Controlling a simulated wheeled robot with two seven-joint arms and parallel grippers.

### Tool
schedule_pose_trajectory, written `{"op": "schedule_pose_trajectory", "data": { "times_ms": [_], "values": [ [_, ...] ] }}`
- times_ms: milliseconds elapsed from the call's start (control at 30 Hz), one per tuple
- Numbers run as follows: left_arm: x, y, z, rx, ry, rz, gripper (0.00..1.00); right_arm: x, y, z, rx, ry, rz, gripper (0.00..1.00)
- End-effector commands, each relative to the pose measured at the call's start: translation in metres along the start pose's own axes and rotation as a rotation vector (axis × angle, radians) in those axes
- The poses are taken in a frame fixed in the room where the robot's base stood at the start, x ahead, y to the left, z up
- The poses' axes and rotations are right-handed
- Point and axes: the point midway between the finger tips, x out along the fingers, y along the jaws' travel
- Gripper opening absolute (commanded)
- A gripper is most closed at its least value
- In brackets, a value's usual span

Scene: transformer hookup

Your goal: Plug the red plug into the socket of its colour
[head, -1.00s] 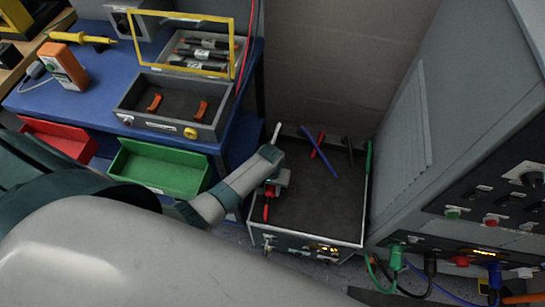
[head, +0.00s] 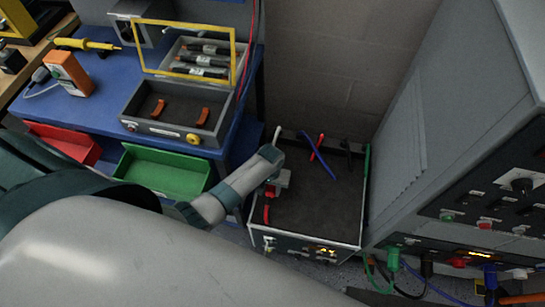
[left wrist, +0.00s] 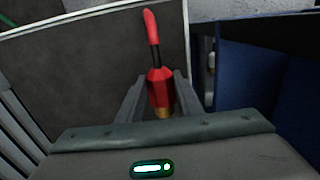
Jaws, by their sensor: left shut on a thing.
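My left gripper (head: 273,186) is over the left part of the dark-topped box (head: 312,208). It is shut on the red plug (head: 267,212). In the left wrist view, the plug (left wrist: 160,88) stands between the two fingers of the gripper (left wrist: 158,98), its brass end towards the palm and its red sleeve pointing away. The red socket (head: 460,262) shows on the lower panel of the grey cabinet at the right, apart from the plug. My right gripper is not in view.
The grey cabinet (head: 440,150) rises at the right. Its lower panel holds a green plug (head: 393,259), a black plug (head: 427,266) and a blue plug (head: 490,277) with cables. Blue cable (head: 318,155) lies on the box. A blue bench (head: 95,105) with bins stands left.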

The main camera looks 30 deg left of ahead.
Motion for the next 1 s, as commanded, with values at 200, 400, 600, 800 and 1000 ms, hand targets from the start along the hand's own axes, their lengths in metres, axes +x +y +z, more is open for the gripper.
{"op": "schedule_pose_trajectory", "data": {
  "times_ms": [200,400,600,800,1000],
  "values": [
    [-0.014,0.0,-0.001,0.0,0.001,0.0,0.13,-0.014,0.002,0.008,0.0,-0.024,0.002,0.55],
    [-0.019,0.0,0.0,0.0,0.001,0.0,0.13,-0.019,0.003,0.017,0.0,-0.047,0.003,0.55],
    [-0.018,0.0,0.0,0.0,0.001,0.0,0.13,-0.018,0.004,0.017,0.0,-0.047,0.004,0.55],
    [-0.019,0.001,-0.002,0.0,0.001,0.001,0.13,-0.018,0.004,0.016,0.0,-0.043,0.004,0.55],
    [-0.036,0.009,-0.021,-0.004,0.005,0.001,0.13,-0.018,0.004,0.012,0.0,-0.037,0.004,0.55]
  ]
}}
